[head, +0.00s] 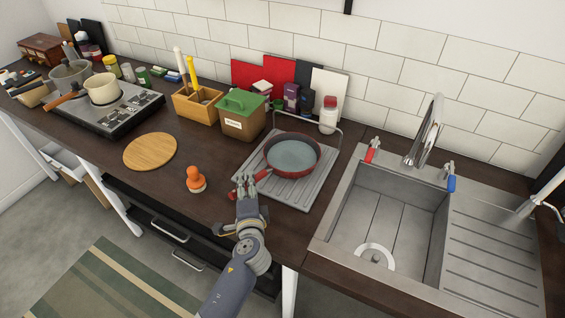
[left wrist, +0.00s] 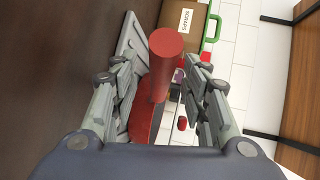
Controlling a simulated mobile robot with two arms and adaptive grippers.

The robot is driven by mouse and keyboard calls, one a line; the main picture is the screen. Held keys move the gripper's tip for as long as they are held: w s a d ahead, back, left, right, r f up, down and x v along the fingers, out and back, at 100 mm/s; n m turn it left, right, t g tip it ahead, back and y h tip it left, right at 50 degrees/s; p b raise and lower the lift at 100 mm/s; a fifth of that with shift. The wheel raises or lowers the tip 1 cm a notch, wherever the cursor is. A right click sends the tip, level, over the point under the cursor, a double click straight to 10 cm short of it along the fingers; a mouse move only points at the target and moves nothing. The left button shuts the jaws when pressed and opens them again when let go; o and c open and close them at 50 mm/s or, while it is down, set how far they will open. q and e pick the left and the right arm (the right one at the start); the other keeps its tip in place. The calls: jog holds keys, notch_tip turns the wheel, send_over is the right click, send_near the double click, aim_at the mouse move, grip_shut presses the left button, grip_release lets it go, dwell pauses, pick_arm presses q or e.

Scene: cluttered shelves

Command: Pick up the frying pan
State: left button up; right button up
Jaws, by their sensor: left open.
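The red frying pan (head: 293,155) with a grey inside sits on the grey ribbed drying tray (head: 300,196), left of the sink. Its red handle (head: 263,175) points toward the front left. My left gripper (head: 246,184) is open at the handle's end, by the tray's left edge. In the left wrist view the round red handle (left wrist: 165,65) stands between the two open fingers (left wrist: 160,85), with gaps visible on both sides. Most of the pan is hidden there. My right gripper is not in view.
An orange-topped brush (head: 196,180) and a round wooden board (head: 150,151) lie to the left. The sink (head: 385,215) is on the right. Bare counter lies around the brush.

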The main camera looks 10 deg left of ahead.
pick_arm(q)
grip_shut()
jog(key=shift+r, duration=0.2)
jog(key=shift+r, duration=0.1)
